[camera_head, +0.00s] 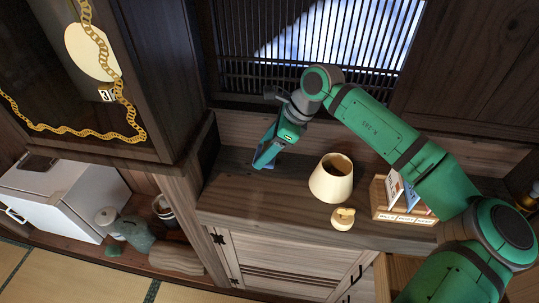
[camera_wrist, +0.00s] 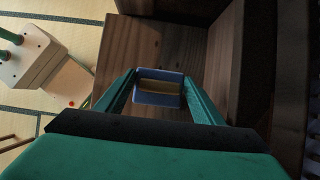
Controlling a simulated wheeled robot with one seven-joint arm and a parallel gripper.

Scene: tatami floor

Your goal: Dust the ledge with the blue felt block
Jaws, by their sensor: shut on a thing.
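The blue felt block (camera_wrist: 158,99) is between the two green fingers of my gripper (camera_wrist: 160,92) in the wrist view, with a tan middle and a blue rim. In the head view my gripper (camera_head: 265,160) points down over the left part of the wooden ledge (camera_head: 240,203), and little of the block shows there. The ledge also shows below the block in the wrist view (camera_wrist: 140,50). I cannot tell whether the block touches the wood.
On the ledge to the right stand a cream vase (camera_head: 331,184), a small cream pot (camera_head: 342,220) and a wooden box (camera_head: 402,214) with cards. A dark cabinet (camera_head: 160,90) with a gold chain rises at left. A slatted window is behind. The ledge's front left is bare.

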